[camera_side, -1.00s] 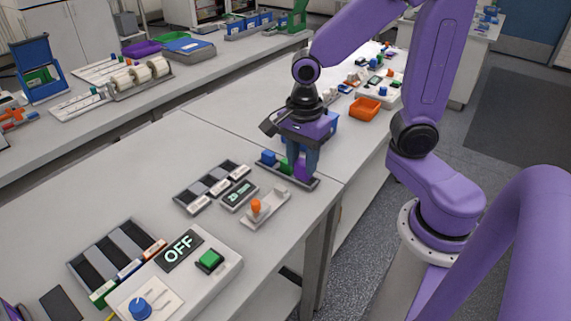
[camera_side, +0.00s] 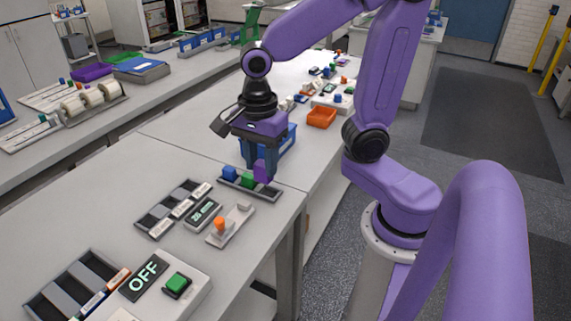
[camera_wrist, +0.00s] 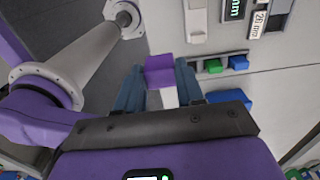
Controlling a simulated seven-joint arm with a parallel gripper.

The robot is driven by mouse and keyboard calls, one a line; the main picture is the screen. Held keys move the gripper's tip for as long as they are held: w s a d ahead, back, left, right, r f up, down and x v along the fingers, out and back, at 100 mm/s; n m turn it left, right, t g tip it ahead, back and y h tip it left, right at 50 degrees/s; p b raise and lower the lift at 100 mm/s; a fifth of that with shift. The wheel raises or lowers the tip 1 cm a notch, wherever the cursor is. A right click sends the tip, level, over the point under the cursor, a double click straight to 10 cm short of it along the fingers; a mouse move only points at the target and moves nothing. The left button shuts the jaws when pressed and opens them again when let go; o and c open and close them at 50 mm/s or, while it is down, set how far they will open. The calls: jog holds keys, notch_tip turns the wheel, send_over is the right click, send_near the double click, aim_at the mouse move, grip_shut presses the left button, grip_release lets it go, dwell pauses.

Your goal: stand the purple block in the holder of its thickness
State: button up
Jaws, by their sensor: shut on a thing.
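My gripper (camera_side: 256,168) is shut on the purple block (camera_side: 263,171), which hangs upright between the fingers, just above the right end of a dark tray (camera_side: 268,193). In the wrist view the purple block (camera_wrist: 159,65) sits between my two fingertips (camera_wrist: 160,78). The tray holds a blue block (camera_side: 229,173) and a green block (camera_side: 248,181). A dark holder (camera_side: 165,213) with several slots and white labels lies to the left of the tray. One label in the wrist view seems to read 26 mm (camera_wrist: 260,22). The holder's slots look empty.
A small display (camera_side: 203,214) and a fixture with an orange knob (camera_side: 219,224) lie between holder and table edge. A blue bin (camera_side: 283,143) stands behind my gripper. A panel reading OFF (camera_side: 144,277) and another slotted rack (camera_side: 72,287) are at front left.

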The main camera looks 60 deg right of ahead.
jog(key=w+d+f, duration=0.1)
jog(key=w+f, duration=0.3)
jog(key=w, duration=0.9)
jog(key=w+d+f, duration=0.1)
jog(key=w+f, duration=0.3)
jog(key=w, duration=0.9)
jog(key=shift+f, duration=3.35)
jog(key=shift+f, duration=0.2)
jog(key=o, duration=1.2)
